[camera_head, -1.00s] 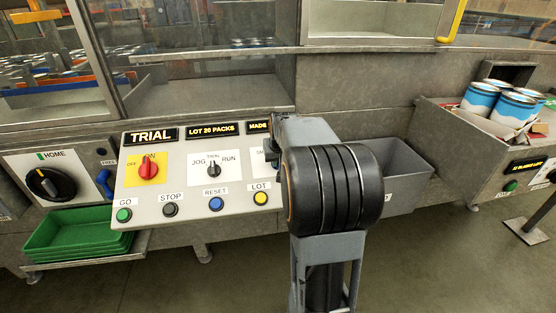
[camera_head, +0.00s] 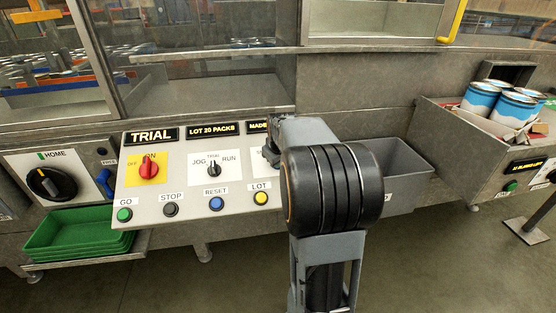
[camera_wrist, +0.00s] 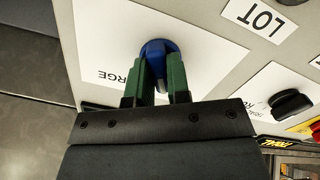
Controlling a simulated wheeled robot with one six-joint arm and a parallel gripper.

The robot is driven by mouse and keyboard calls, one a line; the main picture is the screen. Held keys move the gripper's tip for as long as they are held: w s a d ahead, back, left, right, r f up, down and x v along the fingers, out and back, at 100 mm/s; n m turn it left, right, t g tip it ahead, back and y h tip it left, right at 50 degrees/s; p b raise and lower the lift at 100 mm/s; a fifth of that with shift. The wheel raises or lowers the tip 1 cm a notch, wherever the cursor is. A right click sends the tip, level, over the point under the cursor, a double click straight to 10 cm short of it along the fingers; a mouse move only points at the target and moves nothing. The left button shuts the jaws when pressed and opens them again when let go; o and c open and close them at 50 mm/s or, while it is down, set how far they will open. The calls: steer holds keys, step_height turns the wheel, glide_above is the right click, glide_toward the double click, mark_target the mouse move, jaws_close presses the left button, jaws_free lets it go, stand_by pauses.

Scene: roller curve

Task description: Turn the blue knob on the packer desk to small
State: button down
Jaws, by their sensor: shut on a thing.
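The blue knob (camera_wrist: 158,46) sits on a white plate (camera_wrist: 105,45) of the desk panel in the wrist view. The green fingers of my gripper (camera_wrist: 157,63) are shut on it, one on each side. A label ending in "RGE" shows left of the fingers; the knob's pointer direction is hard to make out. In the head view the packer desk (camera_head: 142,208) is at the centre left.
Left of the knob are a black JOG/TRIAL/RUN selector (camera_head: 212,170) and a red switch (camera_head: 149,168). Below them are the yellow LOT button (camera_head: 261,198) and blue RESET button (camera_head: 216,203). A grey bin (camera_head: 405,185) stands right of the desk.

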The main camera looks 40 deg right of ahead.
steer(key=shift+r, duration=0.1)
steer(key=c, duration=1.1)
jaws_free()
steer(key=p+v, duration=0.2)
steer(key=v, duration=1.1)
steer(key=shift+s+a+r, duration=0.15)
steer(key=shift+r, duration=0.2)
